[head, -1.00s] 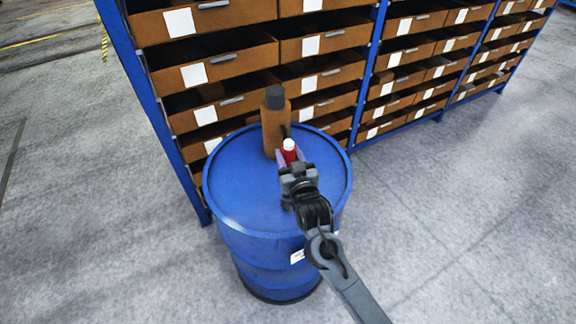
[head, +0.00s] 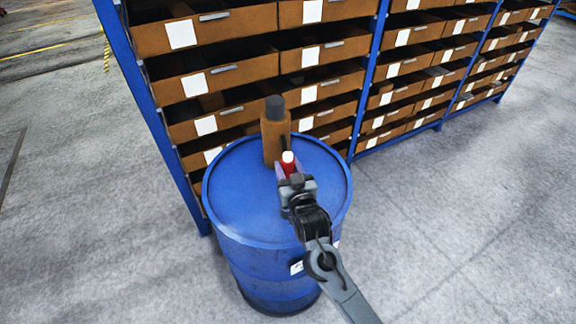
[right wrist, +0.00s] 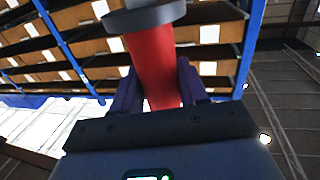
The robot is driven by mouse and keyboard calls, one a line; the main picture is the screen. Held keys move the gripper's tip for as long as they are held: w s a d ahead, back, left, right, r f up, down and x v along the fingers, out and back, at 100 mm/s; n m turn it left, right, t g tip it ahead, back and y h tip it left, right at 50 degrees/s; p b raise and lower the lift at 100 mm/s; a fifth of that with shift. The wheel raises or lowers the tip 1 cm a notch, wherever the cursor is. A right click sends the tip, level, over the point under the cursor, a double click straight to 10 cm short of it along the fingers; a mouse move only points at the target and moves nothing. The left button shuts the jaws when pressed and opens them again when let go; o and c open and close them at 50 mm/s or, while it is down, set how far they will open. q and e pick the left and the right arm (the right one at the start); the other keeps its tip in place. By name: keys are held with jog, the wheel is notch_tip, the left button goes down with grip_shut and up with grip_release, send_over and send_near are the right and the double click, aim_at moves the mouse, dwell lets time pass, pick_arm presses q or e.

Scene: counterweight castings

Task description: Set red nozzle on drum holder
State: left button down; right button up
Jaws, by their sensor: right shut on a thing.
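The red nozzle (head: 288,167) has a white tip in the head view. My right gripper (head: 289,174) is shut on it and holds it over the blue drum (head: 240,195). In the right wrist view the red nozzle (right wrist: 154,62) stands between the two fingers, with a grey ring at its top end. A brown holder with a dark grey top (head: 275,138) stands upright on the drum, just behind the nozzle. I cannot tell whether the nozzle touches it. My left gripper is not in view.
A blue-framed shelf rack (head: 376,60) with several rows of brown bins (head: 215,80) stands close behind the drum. The grey floor (head: 470,220) is clear to the right and left.

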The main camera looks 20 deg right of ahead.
jog(key=shift+f+b, duration=1.15)
jog(key=shift+f, duration=1.15)
jog(key=shift+p, duration=0.3)
jog(key=shift+p, duration=0.55)
dwell(0.4)
jog(key=shift+f, duration=0.35)
jog(key=shift+f+b, duration=0.65)
jog(key=shift+f, duration=0.15)
jog(key=shift+f+b, duration=0.45)
jog(key=shift+f, duration=0.45)
